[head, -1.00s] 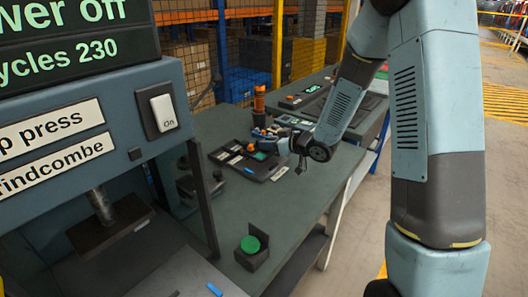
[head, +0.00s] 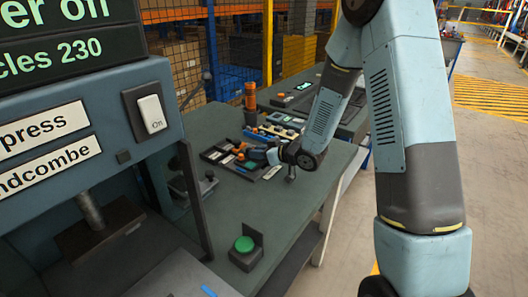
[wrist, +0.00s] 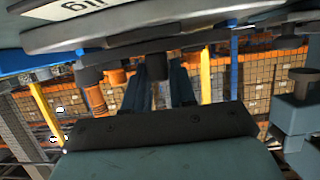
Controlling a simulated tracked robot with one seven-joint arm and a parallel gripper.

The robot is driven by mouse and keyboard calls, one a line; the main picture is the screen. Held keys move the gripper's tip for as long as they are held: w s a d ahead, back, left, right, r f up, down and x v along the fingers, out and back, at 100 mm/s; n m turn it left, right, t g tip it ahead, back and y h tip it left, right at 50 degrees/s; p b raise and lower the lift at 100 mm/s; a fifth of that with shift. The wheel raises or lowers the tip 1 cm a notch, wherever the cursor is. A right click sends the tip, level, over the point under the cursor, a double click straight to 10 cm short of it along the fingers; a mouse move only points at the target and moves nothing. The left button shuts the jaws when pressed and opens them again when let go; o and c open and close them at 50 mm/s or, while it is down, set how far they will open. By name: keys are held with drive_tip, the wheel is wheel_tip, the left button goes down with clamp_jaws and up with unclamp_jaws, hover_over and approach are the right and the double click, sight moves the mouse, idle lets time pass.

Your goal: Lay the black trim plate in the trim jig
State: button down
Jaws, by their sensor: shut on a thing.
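In the head view my gripper (head: 268,154) reaches left, low over the right side of a black compartment tray (head: 214,155) on the green bench. The wrist view shows its two blue-grey fingers (wrist: 167,80) shut on a small dark thing (wrist: 160,96), seemingly the black trim plate; its outline is mostly hidden. A white label (head: 272,172) lies on the bench at the tray's near right. In the wrist view a label (wrist: 75,9) is upside down and ends in "ig". I cannot clearly tell the jig's outline; my gripper and arm cover part of that area.
An orange post (head: 250,95) and a blue-edged rack of pale parts (head: 270,134) stand behind the tray. The press (head: 80,130) fills the left. A green button box (head: 245,248) sits on the near bench. Bench between button and tray is clear.

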drive_tip(key=shift+f, duration=0.3)
drive_tip(key=c, duration=0.9)
unclamp_jaws()
